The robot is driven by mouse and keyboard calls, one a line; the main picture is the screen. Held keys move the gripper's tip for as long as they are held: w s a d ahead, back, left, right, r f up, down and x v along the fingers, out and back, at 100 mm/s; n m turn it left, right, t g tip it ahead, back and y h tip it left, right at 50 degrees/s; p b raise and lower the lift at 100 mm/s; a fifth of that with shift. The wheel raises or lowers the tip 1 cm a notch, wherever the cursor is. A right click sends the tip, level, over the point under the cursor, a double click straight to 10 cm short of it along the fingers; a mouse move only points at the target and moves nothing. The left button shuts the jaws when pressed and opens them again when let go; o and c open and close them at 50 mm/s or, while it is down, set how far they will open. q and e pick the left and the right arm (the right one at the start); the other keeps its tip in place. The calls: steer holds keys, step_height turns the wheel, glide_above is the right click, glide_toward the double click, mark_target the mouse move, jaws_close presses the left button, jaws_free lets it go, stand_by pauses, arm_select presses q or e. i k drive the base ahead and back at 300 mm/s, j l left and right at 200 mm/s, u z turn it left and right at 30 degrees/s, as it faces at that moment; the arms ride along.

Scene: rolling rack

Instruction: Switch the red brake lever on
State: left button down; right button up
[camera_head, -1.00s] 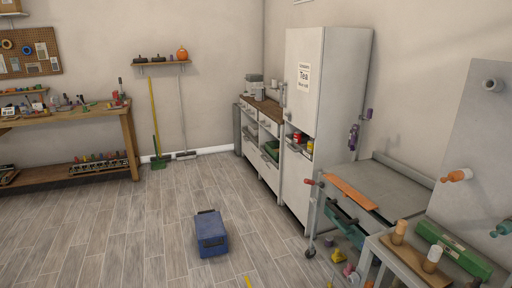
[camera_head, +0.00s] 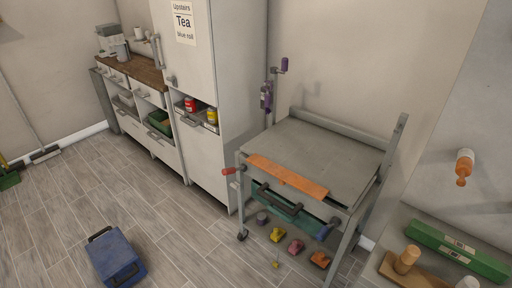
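The red brake lever (camera_head: 229,171) sticks out to the left from the near left upper side of the grey rolling rack (camera_head: 318,148). It looks roughly level. The rack stands right of the tall white cabinet, with a caster (camera_head: 242,235) at its near left leg. An orange board (camera_head: 287,176) lies along the front edge of the rack's top. A dark handle (camera_head: 279,199) shows on the rack's front below it. Neither of my grippers is in the picture.
A blue box (camera_head: 116,256) stands on the wooden floor at lower left. Several small coloured items (camera_head: 296,246) lie under the rack. A bench with a green case (camera_head: 457,248) is at lower right. The floor between box and rack is clear.

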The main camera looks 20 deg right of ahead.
mark_target(242, 167)
steer(key=i+j+z, duration=0.25)
steer(key=i+z, duration=0.15)
steer(key=i+j+z, duration=0.6)
steer(key=j+z, duration=0.25)
steer(key=l, duration=0.1)
